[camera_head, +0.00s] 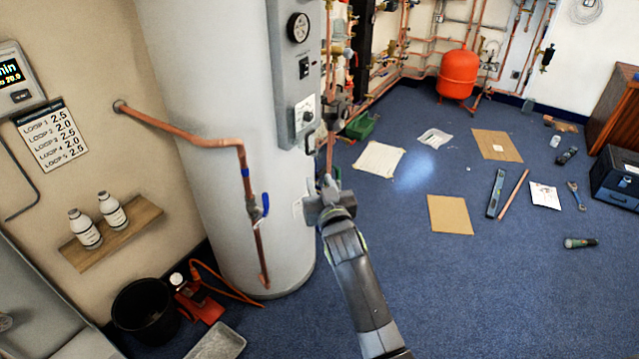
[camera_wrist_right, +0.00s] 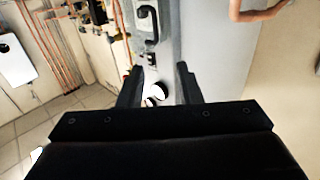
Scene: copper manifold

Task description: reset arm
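My right gripper (camera_head: 324,187) is in front of the right side of the big pale cylinder (camera_head: 205,120), above the blue floor. In the right wrist view its two dark fingers stand well apart, so the right gripper (camera_wrist_right: 159,78) is open. Small black-and-white round parts (camera_wrist_right: 155,94) show between the fingers; how far they are beyond the fingers I cannot tell. No held object shows. My left gripper is in neither view.
A grey control panel (camera_head: 303,75) is on the cylinder, above my right gripper. A copper pipe with a blue-handled valve (camera_head: 263,205) runs on its left. A black bucket (camera_head: 144,308) stands lower left. Cardboard sheets (camera_head: 450,214) and tools lie on the floor at right.

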